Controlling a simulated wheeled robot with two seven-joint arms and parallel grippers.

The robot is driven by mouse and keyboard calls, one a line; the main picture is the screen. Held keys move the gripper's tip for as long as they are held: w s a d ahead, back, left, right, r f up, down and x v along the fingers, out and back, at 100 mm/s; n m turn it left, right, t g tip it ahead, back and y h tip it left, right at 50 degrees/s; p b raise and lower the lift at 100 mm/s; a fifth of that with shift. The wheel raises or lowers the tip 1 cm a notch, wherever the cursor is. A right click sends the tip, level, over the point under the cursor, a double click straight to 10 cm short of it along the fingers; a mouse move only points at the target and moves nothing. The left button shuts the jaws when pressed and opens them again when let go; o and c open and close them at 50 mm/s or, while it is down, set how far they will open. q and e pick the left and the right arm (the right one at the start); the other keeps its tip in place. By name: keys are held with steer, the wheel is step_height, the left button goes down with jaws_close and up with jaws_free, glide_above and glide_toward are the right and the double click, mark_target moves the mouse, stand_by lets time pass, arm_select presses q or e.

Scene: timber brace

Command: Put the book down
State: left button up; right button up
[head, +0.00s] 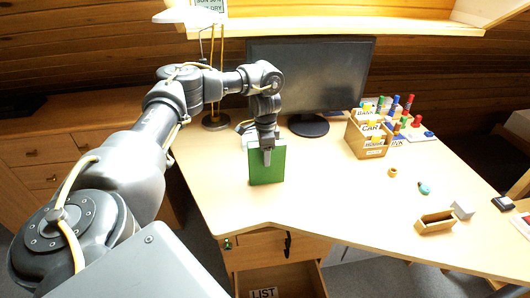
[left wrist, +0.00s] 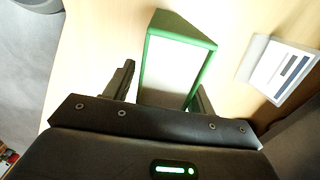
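The green book (head: 266,166) is upright at the desk's left part, in front of the monitor. Its lower edge appears to meet the desk top. My left gripper (head: 267,156) reaches down over it from above, with one finger in front of the green cover. In the left wrist view, the book (left wrist: 172,65), with pale pages and a green cover, lies between the two fingers of the left gripper (left wrist: 163,88). A gap shows between the left finger and the book; the right finger is partly hidden behind the cover. My right gripper is in neither view.
A monitor (head: 318,75) and a lamp base (head: 215,122) stand behind the book. A wooden organiser (head: 367,140) with cards and several markers is further right. A tape roll (head: 392,172) and small wooden box (head: 435,223) lie to the right. The desk's middle is clear; its front edge is near.

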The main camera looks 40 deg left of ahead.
arm_select(q)
steer(key=shift+r, duration=0.1)
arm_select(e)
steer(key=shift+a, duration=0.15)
arm_select(q)
step_height(320, 180, up, 6)
steer(key=shift+r+p, duration=0.15)
steer(key=shift+p, duration=0.65)
step_height(320, 180, up, 5)
steer(key=shift+r+p, duration=0.15)
steer(key=shift+p, duration=0.3)
steer(key=shift+r, duration=0.3)
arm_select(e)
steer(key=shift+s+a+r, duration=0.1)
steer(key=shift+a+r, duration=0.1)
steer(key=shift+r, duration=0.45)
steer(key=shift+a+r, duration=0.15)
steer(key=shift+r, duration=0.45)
